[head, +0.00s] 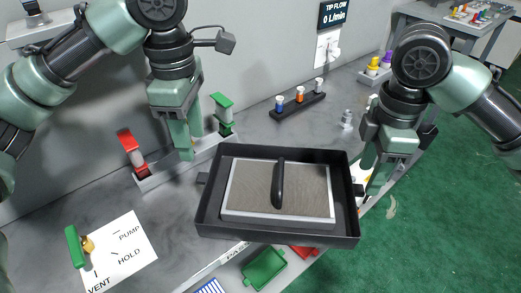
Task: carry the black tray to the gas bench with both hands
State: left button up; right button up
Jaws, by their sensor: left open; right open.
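The black tray (278,236) is in the middle of the head view, with a small lug on its left side (202,178) and another on its right side (358,190). A grey-brown panel (250,185) with a white rim and a black handle (279,182) lies inside it. My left gripper (186,155) is open, pointing down behind and left of the left lug, apart from it. My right gripper (373,180) is open, pointing down close to the right lug; I cannot tell whether it touches. What supports the tray is hidden beneath it.
A red lever (131,150) and a green lever (222,110) stand near the wall. A card (120,252) marked PUMP, HOLD and VENT has a green-handled valve (75,246). A black rack (298,105) stands behind. Green and red bins are in front; green floor (450,220) is right.

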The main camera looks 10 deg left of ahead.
notch_tip(320, 180, up, 6)
dwell(0.7)
